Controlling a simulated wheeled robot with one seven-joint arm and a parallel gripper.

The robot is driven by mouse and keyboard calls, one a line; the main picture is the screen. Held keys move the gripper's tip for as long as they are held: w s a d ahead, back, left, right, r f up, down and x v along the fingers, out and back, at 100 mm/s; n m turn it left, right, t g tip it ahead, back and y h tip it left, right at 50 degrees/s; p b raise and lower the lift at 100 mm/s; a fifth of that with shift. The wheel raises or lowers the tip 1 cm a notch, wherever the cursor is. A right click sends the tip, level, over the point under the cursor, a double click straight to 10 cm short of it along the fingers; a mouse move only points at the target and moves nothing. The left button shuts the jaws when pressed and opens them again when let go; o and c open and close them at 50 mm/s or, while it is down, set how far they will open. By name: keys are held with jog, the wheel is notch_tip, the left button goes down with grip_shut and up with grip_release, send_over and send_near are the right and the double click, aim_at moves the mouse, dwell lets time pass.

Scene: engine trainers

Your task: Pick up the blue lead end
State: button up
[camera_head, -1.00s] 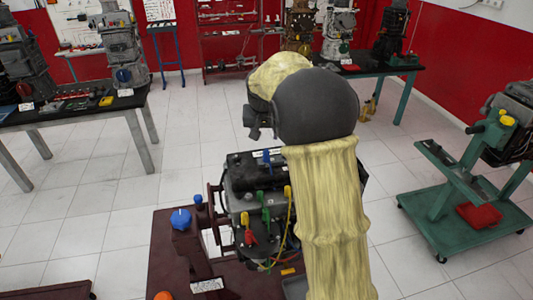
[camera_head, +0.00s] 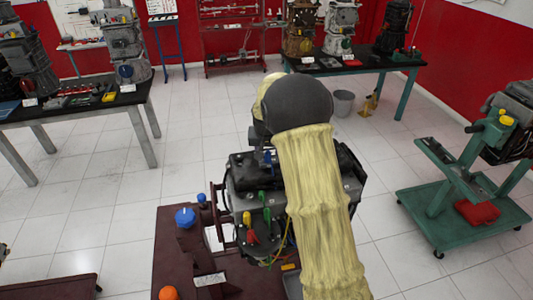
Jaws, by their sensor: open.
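The blue lead end (camera_head: 267,156) is a small blue clip standing upright at the far top of the dark engine (camera_head: 240,180). My gripper (camera_head: 257,138) shows only as a small dark part below my dark, round wrist, just above and left of the blue lead end. It is open. My cream-sleeved arm hides much of the gripper and the engine's right side. I cannot tell whether the fingers touch the blue lead end.
Green clips (camera_head: 267,215), a yellow clip (camera_head: 247,216) and a red clip (camera_head: 252,237) stand nearby on the engine. A blue knob (camera_head: 185,217) is on the maroon stand (camera_head: 172,253). A green trolley (camera_head: 437,205) is at right. Open tiled floor lies left.

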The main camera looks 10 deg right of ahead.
aim_at(268, 158)
jog(key=shift+p+x, duration=0.3)
jog(key=shift+x, duration=0.8)
jog(key=shift+s, duration=0.15)
grip_shut()
